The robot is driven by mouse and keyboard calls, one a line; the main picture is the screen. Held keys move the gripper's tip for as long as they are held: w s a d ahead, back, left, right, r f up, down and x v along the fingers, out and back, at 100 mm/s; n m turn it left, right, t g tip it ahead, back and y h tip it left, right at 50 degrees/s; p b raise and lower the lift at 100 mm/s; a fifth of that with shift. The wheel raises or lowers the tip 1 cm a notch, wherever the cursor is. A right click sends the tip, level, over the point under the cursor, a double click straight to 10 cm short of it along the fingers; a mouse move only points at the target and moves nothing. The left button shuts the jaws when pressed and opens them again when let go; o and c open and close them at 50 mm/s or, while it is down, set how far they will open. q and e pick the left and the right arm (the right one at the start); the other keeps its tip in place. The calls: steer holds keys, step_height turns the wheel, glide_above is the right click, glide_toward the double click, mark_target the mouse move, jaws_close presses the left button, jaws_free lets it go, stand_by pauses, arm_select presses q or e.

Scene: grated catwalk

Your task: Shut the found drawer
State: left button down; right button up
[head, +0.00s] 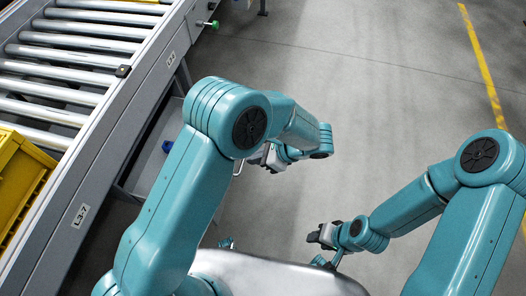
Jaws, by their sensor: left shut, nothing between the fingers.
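A grey drawer (151,168) stands out from under the roller conveyor, to the left of my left arm. A small blue object (168,146) lies in it. My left arm covers much of the drawer and its front. A thin, pale curved piece (238,168) shows just right of my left arm; it may be the drawer's handle. My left gripper (270,160) is shut and empty, a little right of that piece; I cannot tell whether they touch. My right gripper (322,236) is lower right, over the floor and away from the drawer; its fingers are too small to read.
The roller conveyor (75,62) runs along the left, with labels on its side rail. A yellow crate (22,185) sits on it at the left edge. A green knob (213,24) sticks out near the top. Grey floor (370,80) with a yellow line (480,60) lies clear to the right.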

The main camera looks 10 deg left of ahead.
arm_select(q)
steer(key=a+f, duration=0.2)
steer(key=a, duration=0.4)
steer(key=shift+f, duration=0.15)
steer(key=shift+a, duration=0.15)
steer(key=w+a+b, duration=0.1)
steer(key=a+b, duration=0.3)
steer(key=a, duration=2.3)
steer(key=shift+a, duration=0.5)
